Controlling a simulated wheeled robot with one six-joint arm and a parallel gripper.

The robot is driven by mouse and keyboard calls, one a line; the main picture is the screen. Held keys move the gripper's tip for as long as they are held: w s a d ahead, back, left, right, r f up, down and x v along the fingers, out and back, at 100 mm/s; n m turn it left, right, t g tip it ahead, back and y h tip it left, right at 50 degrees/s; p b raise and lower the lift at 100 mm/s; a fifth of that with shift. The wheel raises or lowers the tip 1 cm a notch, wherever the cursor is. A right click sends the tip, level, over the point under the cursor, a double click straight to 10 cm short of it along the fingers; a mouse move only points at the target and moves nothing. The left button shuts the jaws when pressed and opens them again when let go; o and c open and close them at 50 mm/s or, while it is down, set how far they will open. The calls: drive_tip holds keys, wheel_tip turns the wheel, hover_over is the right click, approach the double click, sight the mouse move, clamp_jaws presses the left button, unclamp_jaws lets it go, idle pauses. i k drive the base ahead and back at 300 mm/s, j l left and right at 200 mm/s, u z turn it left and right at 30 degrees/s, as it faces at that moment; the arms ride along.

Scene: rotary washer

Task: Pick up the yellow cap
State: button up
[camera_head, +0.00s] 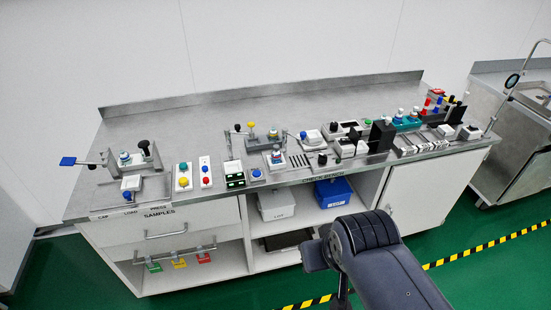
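No part is clearly readable as the yellow cap. A small yellow piece (251,125) stands on a grey fixture at the back middle of the steel bench and could be it. A yellow round part (184,182) also sits on a white panel at the left, looking like a button. Both are too small to tell for sure. My dark arm rises from the bottom right, in front of the bench and well apart from both yellow parts. My gripper's fingers do not show.
The steel bench (200,115) is crowded along its front, with bare metal at the back. A black-knobbed lever fixture (144,146) stands at the left. Blue (333,191) and grey (277,204) bins sit on the shelf below. A steel cart (515,145) stands at the right.

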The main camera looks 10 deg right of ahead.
sight(184, 181)
drive_tip(key=i+j, duration=0.15)
drive_tip(key=j, duration=0.2)
drive_tip(key=i+j+z, duration=0.15)
drive_tip(key=i+j, duration=0.2)
drive_tip(key=j, duration=0.3)
drive_tip(key=i+j+z, duration=0.15)
drive_tip(key=j, duration=0.2)
drive_tip(key=i+j, duration=0.1)
drive_tip(key=j, duration=0.3)
drive_tip(key=i+j+z, duration=0.1)
drive_tip(key=j, duration=0.25)
drive_tip(key=i+j+z, duration=0.1)
drive_tip(key=j, duration=0.3)
drive_tip(key=i, duration=0.05)
